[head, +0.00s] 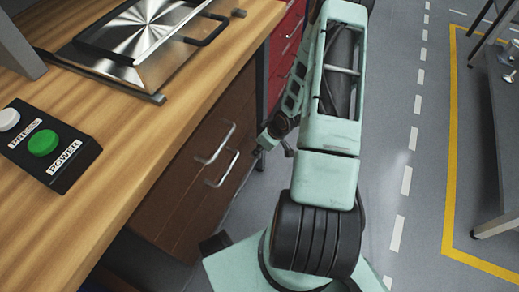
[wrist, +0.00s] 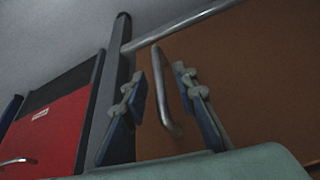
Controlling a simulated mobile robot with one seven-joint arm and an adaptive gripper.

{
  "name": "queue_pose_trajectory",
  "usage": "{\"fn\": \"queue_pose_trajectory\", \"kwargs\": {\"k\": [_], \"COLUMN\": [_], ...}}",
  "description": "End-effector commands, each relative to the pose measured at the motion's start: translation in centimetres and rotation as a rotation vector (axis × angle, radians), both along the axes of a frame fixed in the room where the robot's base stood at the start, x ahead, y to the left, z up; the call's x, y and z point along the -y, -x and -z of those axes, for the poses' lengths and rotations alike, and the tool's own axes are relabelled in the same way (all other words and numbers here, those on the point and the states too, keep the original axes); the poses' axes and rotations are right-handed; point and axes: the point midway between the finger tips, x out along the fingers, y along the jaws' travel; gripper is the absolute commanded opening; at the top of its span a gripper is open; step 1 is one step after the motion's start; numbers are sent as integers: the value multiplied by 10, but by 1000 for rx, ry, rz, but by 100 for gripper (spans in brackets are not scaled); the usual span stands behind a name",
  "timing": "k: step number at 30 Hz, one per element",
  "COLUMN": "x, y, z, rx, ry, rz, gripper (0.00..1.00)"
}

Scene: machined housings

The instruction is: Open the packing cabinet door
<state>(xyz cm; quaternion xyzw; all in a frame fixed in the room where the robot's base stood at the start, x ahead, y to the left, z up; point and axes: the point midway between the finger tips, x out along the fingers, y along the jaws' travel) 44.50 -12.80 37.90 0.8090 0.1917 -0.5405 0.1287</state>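The brown packing cabinet (head: 185,190) stands under the wooden worktop, with two pale bar handles, one (head: 216,143) and another (head: 223,169), close together on its front. Both door panels look shut. My gripper (head: 273,146) is to the right of the handles in the head view, low in front of the furniture. In the wrist view my gripper (wrist: 162,100) is open, its two blue-padded fingers apart. A metal bar handle (wrist: 164,95) on the brown panel (wrist: 240,80) appears between the fingers. I cannot tell whether they touch it.
A red drawer unit (head: 285,50) stands beyond the cabinet. A button box (head: 50,145) and a metal press plate (head: 145,35) are on the worktop (head: 150,150). Grey floor (head: 390,130) is open to the right, with a dark table (head: 505,120) at the edge.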

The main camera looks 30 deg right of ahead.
Motion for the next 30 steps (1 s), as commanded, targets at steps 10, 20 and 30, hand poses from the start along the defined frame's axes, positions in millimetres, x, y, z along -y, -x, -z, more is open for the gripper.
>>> {"fn": "queue_pose_trajectory", "kwargs": {"k": [10,20,30], "x": [0,-1,-1], "y": [-1,-1,-1], "z": [1,1,1], "rx": [0,0,0], "ry": [0,0,-1], "rz": [0,0,0], "gripper": [19,0,0]}}
